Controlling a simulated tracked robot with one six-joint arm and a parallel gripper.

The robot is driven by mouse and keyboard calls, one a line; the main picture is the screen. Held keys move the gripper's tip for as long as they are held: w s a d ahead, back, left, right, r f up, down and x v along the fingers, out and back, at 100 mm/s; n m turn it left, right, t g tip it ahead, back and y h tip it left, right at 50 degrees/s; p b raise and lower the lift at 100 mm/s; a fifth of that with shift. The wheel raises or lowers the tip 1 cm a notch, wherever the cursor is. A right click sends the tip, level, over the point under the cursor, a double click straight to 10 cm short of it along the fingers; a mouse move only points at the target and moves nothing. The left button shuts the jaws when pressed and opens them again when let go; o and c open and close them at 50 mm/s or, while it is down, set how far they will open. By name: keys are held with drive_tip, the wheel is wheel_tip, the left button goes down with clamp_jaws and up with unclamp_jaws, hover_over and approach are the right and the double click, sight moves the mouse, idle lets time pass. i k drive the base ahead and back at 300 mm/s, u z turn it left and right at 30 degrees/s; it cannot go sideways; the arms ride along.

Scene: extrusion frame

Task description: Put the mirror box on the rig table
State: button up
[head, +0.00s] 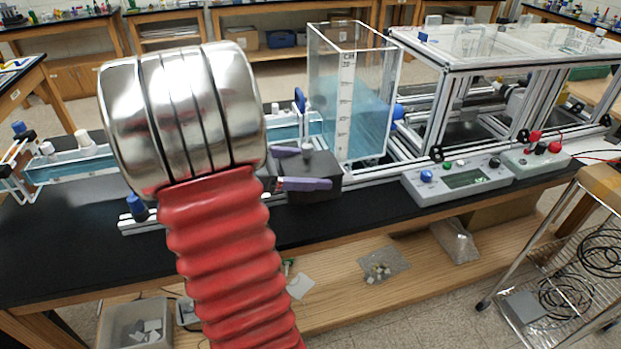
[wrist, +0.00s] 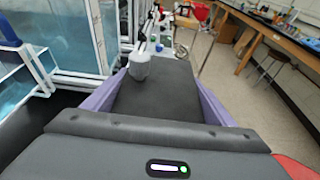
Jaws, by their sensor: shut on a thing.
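In the head view, a dark grey box (head: 318,165), which I take as the mirror box, is between the purple fingers of my gripper (head: 308,170). It is in front of the clear water tank. I cannot tell whether it touches the rail or bench below. In the wrist view, the box's dark top (wrist: 158,100) fills the gap between the fingers of my gripper (wrist: 155,88). My gripper is shut on it. The extrusion rig with a clear top (head: 510,42) stands to the right. Which surface is the rig table is unclear. My red arm hides part of the bench.
The tall water tank (head: 345,110) stands just behind the box. A grey control unit (head: 458,180) and a meter with red and black knobs (head: 535,160) stand to the right. Bare black bench top (head: 60,255) shows at left. A wire cart (head: 560,290) is at lower right.

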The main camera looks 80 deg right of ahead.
sight(80, 265)
drive_tip(key=k, duration=1)
